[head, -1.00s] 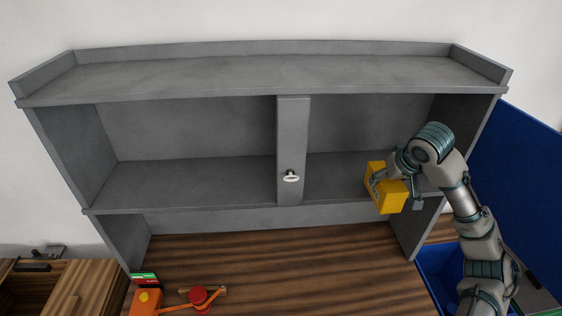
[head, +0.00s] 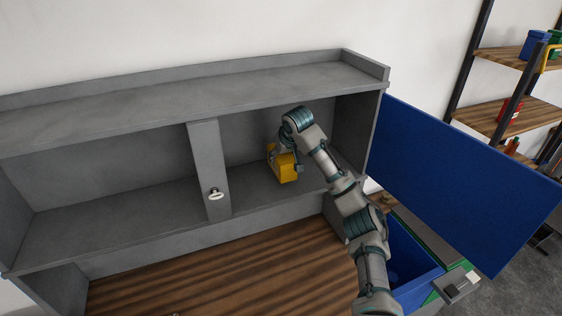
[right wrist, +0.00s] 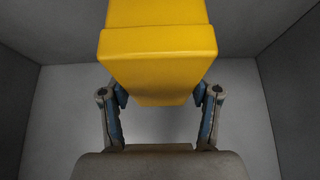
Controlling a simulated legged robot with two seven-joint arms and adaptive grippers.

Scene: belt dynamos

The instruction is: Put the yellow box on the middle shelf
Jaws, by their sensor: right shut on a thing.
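The yellow box (head: 287,172) is in the right compartment of the grey cabinet, over the middle shelf (head: 250,198). My right gripper (head: 286,160) is shut on it, reaching in from the right. In the right wrist view the box (right wrist: 158,60) sits between the two fingers (right wrist: 160,96), with grey compartment walls around it. I cannot tell whether the box's underside touches the shelf. My left gripper is not in view.
A grey upright post (head: 209,165) with a round knob divides the shelf. The cabinet's right wall (head: 355,135) is close to my arm. A blue panel (head: 455,185) and blue bin (head: 412,268) stand at right. The left compartment is empty.

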